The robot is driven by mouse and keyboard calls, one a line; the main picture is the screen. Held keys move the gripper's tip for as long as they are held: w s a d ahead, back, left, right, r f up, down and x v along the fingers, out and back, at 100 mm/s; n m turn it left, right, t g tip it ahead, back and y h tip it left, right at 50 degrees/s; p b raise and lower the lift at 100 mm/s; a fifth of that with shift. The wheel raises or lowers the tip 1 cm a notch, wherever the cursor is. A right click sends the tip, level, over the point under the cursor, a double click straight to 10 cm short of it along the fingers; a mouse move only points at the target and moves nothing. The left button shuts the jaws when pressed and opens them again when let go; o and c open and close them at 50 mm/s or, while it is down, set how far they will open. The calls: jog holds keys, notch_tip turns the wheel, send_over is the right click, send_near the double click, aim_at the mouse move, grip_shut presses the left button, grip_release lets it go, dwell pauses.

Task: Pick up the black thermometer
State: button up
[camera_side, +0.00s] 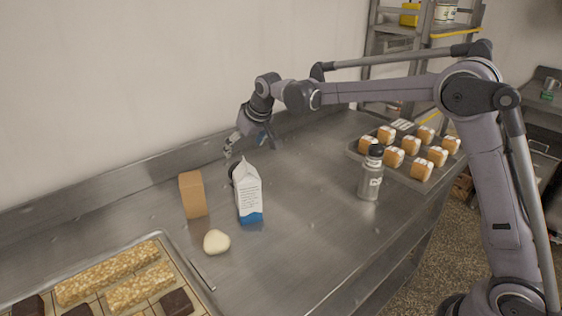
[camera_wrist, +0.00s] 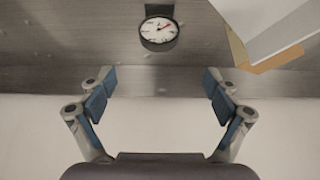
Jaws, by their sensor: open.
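The black thermometer (camera_wrist: 158,33) has a round white dial with a red pointer and a black rim. In the wrist view it stands on the metal counter, ahead of and between my fingertips, not touching them. In the side view only a dark edge of it (camera_side: 231,170) shows behind the milk carton (camera_side: 248,193), which hides the rest. My gripper (camera_wrist: 160,80) is open and empty, its fingers spread on both sides of the wrist view. In the side view my gripper (camera_side: 231,147) hangs above the counter near the back wall, just above the thermometer.
The white carton (camera_wrist: 262,28) stands close at the right in the wrist view. A tan block (camera_side: 193,195), a dough ball (camera_side: 216,241) and a shaker bottle (camera_side: 370,178) stand on the counter. Trays with baked pieces are at front left (camera_side: 203,295) and back right (camera_side: 357,147).

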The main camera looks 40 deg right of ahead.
jog(key=shift+s+f+x, duration=0.1)
jog(key=shift+s+x, duration=0.1)
jog(key=shift+x, duration=1.85)
jog(key=shift+s+f+x, duration=0.15)
jog(key=shift+s+x, duration=0.05)
jog(key=shift+x, duration=1.85)
jog(key=shift+s+f+x, duration=0.1)
jog(key=shift+s+x, duration=0.1)
jog(key=shift+x, duration=1.9)
jog(key=shift+d, duration=0.1)
jog(key=c, duration=1.3)
